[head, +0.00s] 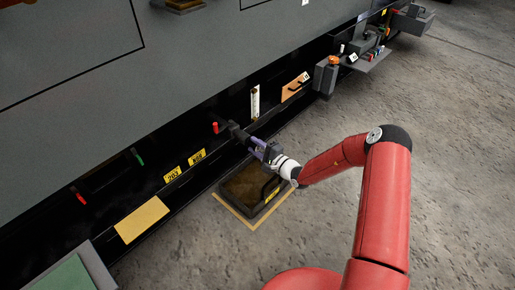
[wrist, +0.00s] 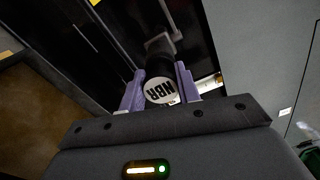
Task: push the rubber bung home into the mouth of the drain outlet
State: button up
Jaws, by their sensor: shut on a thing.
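My gripper (head: 262,151) has purple fingers and is at the black lower face of the enclosure, above a tray. In the wrist view the fingers (wrist: 160,92) are shut on the rubber bung, a black cylinder with a white end marked NBR (wrist: 160,90). The bung's far end points at the grey drain outlet (wrist: 159,44), straight ahead of the fingers. In the head view a dark stub, apparently the outlet (head: 237,132), is in line with the gripper. The bung's far end and the outlet's mouth overlap in the view, so I cannot tell how deep the bung sits.
A dark tray with brown contents (head: 254,209) stands on a yellow-marked floor square below my gripper. A red handle (head: 215,128) and yellow number labels (head: 197,157) are left of the outlet. A grey box with an orange top (head: 327,76) is to the right. Open concrete floor lies right.

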jog(key=shift+w+a, duration=0.15)
jog(key=o, duration=1.2)
jog(key=v, duration=0.7)
jog(key=shift+s+d+p, duration=0.25)
jog(key=shift+p, duration=0.1)
